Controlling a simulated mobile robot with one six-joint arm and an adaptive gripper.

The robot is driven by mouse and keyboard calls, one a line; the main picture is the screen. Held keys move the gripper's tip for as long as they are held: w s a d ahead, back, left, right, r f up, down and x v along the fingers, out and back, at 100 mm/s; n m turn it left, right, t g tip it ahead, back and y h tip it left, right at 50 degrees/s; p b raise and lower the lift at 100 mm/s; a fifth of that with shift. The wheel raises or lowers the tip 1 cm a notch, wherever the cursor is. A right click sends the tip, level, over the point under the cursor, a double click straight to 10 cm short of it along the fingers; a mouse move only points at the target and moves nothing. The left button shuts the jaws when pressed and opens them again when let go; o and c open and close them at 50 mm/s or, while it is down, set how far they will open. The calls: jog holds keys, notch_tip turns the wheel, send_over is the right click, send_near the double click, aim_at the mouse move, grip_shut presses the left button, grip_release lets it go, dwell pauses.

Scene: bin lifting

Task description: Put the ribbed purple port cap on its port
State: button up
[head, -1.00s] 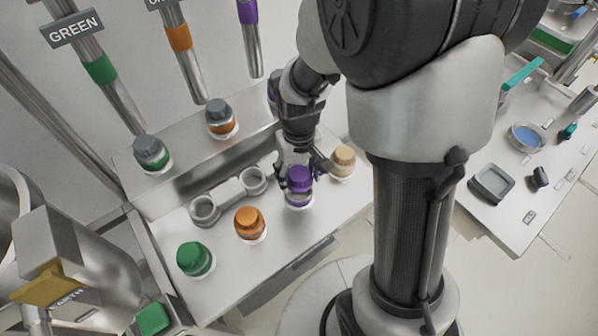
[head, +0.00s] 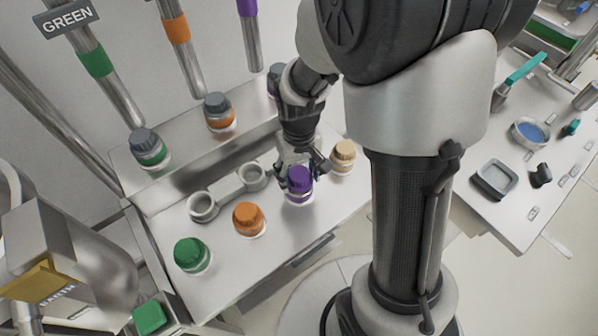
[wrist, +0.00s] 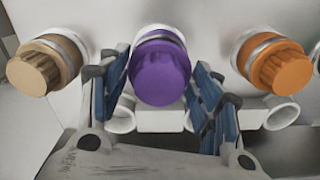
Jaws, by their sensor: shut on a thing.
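The ribbed purple port cap (head: 299,178) sits upright over a pale ring at its place in the front row of the bench. It also shows in the wrist view (wrist: 160,72), with the pale ring behind it. My gripper (head: 300,181) is at the purple cap, with one finger on each side. In the wrist view my gripper (wrist: 160,95) has its blue finger pads at the cap's two sides, shut on it. The port under the cap is mostly hidden.
An orange cap (head: 249,218) and a green cap (head: 191,254) stand to the left, a tan cap (head: 344,154) to the right. Behind is a two-ring holder (head: 229,191). Grey-topped jars (head: 148,146) stand on the back ledge. A side table (head: 520,205) holds small items.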

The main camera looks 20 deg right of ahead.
jog(key=shift+s+f+b, duration=0.1)
jog(key=shift+f+b, duration=0.35)
jog(key=shift+f, duration=0.3)
dwell(0.8)
jog(key=o, duration=1.3)
jog(key=shift+o, duration=0.2)
notch_tip(320, 180, up, 11)
jog(key=shift+f, duration=0.1)
jog(key=shift+r, duration=0.65)
